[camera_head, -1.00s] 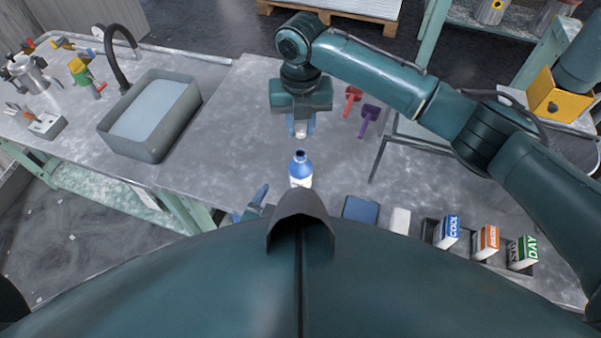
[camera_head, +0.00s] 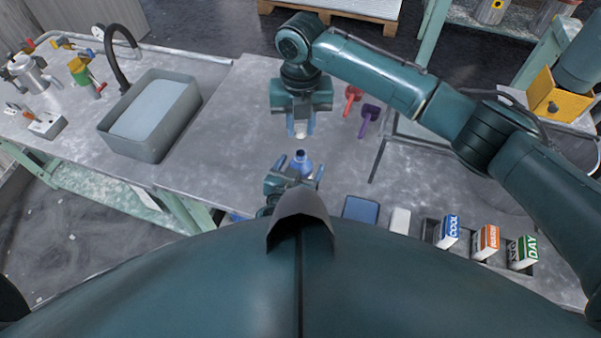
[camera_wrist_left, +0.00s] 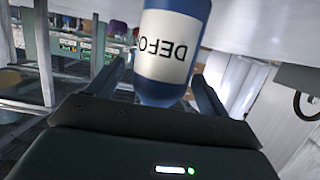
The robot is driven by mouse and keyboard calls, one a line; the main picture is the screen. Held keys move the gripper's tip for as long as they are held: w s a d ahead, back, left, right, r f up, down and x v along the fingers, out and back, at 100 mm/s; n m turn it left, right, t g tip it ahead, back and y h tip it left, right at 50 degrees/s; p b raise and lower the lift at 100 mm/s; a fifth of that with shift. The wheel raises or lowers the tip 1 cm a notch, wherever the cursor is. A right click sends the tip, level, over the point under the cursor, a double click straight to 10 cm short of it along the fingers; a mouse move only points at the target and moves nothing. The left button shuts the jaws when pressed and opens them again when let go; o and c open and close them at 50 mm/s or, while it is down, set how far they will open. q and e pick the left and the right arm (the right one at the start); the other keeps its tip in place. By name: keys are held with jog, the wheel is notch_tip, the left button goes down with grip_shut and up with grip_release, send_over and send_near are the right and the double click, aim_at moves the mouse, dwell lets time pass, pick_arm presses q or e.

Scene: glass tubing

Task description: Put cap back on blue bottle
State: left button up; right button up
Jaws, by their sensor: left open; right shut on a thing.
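The blue bottle (camera_head: 301,160) stands on the table in the head view, its dark neck uncovered. In the left wrist view the bottle (camera_wrist_left: 172,45) shows upside down, with a white label reading "DEFO". My left gripper (camera_head: 296,174) is open at the bottle's near side, with a finger on either side of it; its fingers also show in the left wrist view (camera_wrist_left: 160,85). Whether they touch the bottle I cannot tell. My right gripper (camera_head: 301,127) is above and beyond the bottle, shut on a small whitish piece, likely the cap (camera_head: 301,131), mostly hidden between the fingers.
A red scoop (camera_head: 351,97) and a purple scoop (camera_head: 368,118) lie right of my right gripper. A grey basin (camera_head: 186,118) stands at the left. A blue pad (camera_head: 361,208), a white block (camera_head: 400,220) and labelled cartons (camera_head: 486,240) line the near right edge. The middle table is clear.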

pick_arm(q)
jog(key=shift+w+f, duration=0.1)
jog(key=shift+w, duration=0.1)
jog(key=shift+c, duration=0.5)
jog(key=c, duration=1.4)
pick_arm(e)
send_over(300, 155)
jog(key=shift+d+f, duration=0.1)
jog(key=shift+f, duration=2.4)
jog(key=shift+f, duration=0.1)
jog(key=shift+f, duration=0.8)
jog(key=shift+f, duration=0.55)
